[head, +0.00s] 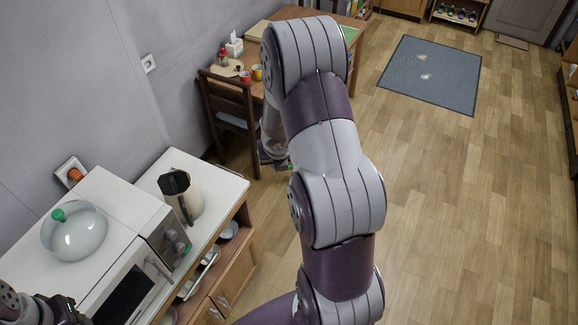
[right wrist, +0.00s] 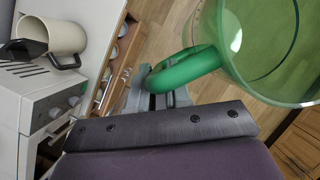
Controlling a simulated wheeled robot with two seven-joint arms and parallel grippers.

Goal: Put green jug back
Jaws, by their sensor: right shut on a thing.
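The green jug (right wrist: 275,55) is see-through and fills the upper right of the right wrist view. Its solid green handle (right wrist: 185,70) lies between the fingers of my right gripper (right wrist: 160,98), which is shut on it. In the head view my right gripper (head: 274,160) is mostly hidden behind my right arm, and only a small bit of green shows beside it. It is held out over the floor, to the right of the counter. My left gripper (head: 62,312) shows only in part at the lower left corner, and its fingers cannot be made out.
A white counter (head: 222,180) holds a cream kettle (head: 186,196) with a black lid. A microwave (head: 130,280) stands left of it, with a glass lid (head: 75,235) on top. A chair (head: 235,115) and a wooden table (head: 290,20) stand behind. The floor at right is clear around a grey rug (head: 430,75).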

